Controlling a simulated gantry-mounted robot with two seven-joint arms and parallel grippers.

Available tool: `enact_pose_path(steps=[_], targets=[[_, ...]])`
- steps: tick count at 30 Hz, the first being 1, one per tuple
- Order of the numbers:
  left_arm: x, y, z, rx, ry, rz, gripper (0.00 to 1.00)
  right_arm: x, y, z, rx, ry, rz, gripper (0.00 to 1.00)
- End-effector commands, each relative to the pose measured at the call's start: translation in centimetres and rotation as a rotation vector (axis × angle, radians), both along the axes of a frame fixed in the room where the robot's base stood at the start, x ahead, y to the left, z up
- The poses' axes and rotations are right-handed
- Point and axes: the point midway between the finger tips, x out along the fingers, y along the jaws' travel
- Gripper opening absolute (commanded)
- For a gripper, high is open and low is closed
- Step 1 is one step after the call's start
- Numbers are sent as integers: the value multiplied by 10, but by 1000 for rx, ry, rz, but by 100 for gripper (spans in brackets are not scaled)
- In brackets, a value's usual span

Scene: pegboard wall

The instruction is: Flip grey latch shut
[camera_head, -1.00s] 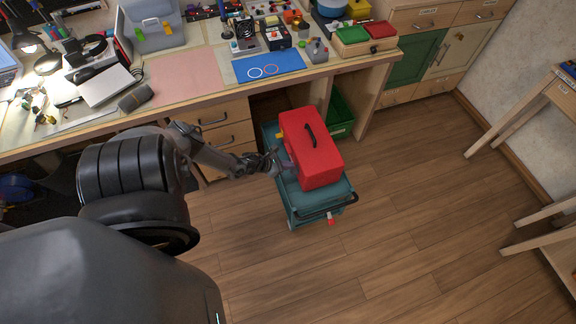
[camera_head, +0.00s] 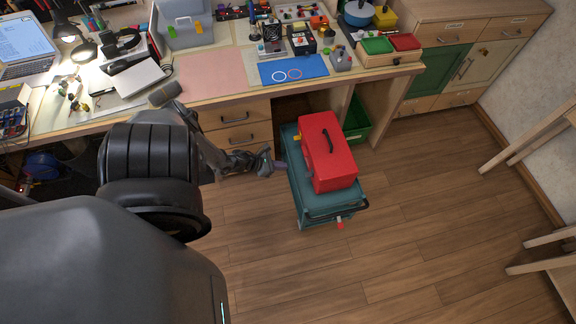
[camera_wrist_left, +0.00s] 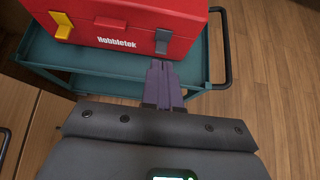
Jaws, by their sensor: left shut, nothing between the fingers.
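A red toolbox (camera_head: 328,150) with a dark handle sits on a teal cart (camera_head: 330,203). In the left wrist view the toolbox front (camera_wrist_left: 130,18) carries the grey latch (camera_wrist_left: 162,40) at the right and a yellow latch (camera_wrist_left: 62,24) at the left. The grey latch lies near the front face; I cannot tell whether it is fully fastened. The yellow latch juts outward. My left gripper (camera_head: 280,166) is at the cart's left edge, apart from the toolbox. Its purple fingers (camera_wrist_left: 163,82) are shut and empty, pointing at the grey latch from just in front. My right gripper is out of view.
The workbench (camera_head: 130,116) with drawers stands behind and left of the cart. A green bin (camera_head: 357,122) sits under it, behind the toolbox. A dark cart handle (camera_wrist_left: 224,50) rises at the right in the wrist view. The wooden floor (camera_head: 420,220) to the right is clear.

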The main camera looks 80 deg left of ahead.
Motion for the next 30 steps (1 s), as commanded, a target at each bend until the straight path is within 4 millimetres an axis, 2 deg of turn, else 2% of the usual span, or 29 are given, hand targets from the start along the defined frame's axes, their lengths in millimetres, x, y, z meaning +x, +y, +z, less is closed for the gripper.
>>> enact_pose_path(steps=[7, 23, 26, 29, 30], targets=[[-9, 0, 10, -1, -1, 1, 0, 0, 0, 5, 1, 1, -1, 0], [-15, -3, 7, -6, 7, 3, 0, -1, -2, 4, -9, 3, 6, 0], [-25, -19, -4, -36, 15, 19, 0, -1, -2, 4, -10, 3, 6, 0], [-26, -59, -14, -117, -10, 65, 0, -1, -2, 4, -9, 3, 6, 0], [-22, -80, -15, -165, -27, 85, 0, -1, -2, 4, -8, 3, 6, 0]])
